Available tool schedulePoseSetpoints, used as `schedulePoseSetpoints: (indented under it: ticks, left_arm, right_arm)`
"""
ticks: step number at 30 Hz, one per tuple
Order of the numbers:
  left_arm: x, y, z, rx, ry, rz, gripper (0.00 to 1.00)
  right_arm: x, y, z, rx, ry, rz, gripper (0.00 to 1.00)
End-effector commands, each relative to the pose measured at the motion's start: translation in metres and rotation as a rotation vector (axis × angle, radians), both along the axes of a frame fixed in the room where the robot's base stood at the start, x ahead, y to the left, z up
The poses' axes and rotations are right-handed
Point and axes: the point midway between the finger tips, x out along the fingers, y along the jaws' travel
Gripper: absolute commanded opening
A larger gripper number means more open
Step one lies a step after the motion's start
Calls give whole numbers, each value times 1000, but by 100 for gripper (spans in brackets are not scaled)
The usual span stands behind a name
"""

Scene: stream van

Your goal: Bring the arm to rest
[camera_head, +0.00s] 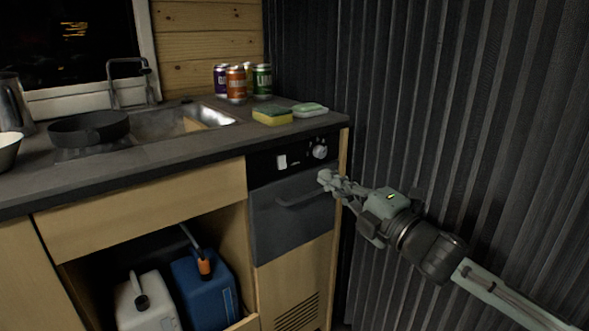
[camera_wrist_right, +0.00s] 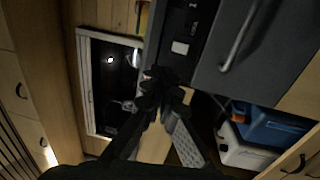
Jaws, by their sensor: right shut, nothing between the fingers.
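My right arm comes in from the right in the head view. My right gripper (camera_head: 328,180) is shut and empty. It hangs in front of the dark oven door (camera_head: 290,217), near the right end of the door's handle (camera_head: 301,196); whether it touches the door I cannot tell. In the right wrist view my right gripper (camera_wrist_right: 165,80) shows dark, with its fingertips together. The oven door shows there at the upper right with its handle (camera_wrist_right: 238,40). My left gripper is not in view.
The counter (camera_head: 150,160) holds a black pan (camera_head: 88,128), a sink (camera_head: 205,118), several cans (camera_head: 236,84), a sponge (camera_head: 272,116) and a green-topped dish (camera_head: 310,110). An open cupboard below holds a white canister (camera_head: 146,303) and a blue canister (camera_head: 205,290). A ribbed dark wall (camera_head: 450,110) stands at the right.

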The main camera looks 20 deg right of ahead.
Motion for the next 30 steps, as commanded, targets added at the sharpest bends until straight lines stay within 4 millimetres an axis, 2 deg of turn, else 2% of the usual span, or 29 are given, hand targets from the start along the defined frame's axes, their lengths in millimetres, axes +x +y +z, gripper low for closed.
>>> schedulePoseSetpoints:
  ticks: [4,5,7,8,10,13,15,17,18,21,25,27,30]
  left_arm:
    - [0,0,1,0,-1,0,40]
    - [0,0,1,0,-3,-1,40]
    - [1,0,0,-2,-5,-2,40]
    - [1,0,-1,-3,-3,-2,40]
    - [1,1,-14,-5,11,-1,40]
    - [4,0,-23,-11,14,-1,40]
    - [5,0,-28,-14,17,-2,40]
    - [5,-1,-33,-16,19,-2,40]
    - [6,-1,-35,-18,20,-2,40]
    - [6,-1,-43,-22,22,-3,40]
    - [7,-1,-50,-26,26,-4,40]
    - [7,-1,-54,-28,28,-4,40]
    - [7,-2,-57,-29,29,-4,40]
  right_arm:
    - [1,-4,-9,26,29,-21,0]
    - [2,-7,-16,47,51,-37,0]
    - [3,-17,-42,122,130,-95,0]
    - [3,-23,-57,163,177,-129,0]
    - [-2,-38,-101,277,303,-226,0]
    - [-24,-55,-173,448,499,-383,0]
    - [-47,-63,-222,556,630,-496,0]
    - [-71,-65,-261,642,737,-592,0]
    - [-90,-65,-286,694,807,-656,0]
    - [-141,-61,-341,815,971,-819,0]
    - [-206,-48,-391,928,1145,-1003,0]
    - [-233,-41,-408,969,1212,-1080,0]
    - [-260,-33,-422,1004,1274,-1154,0]
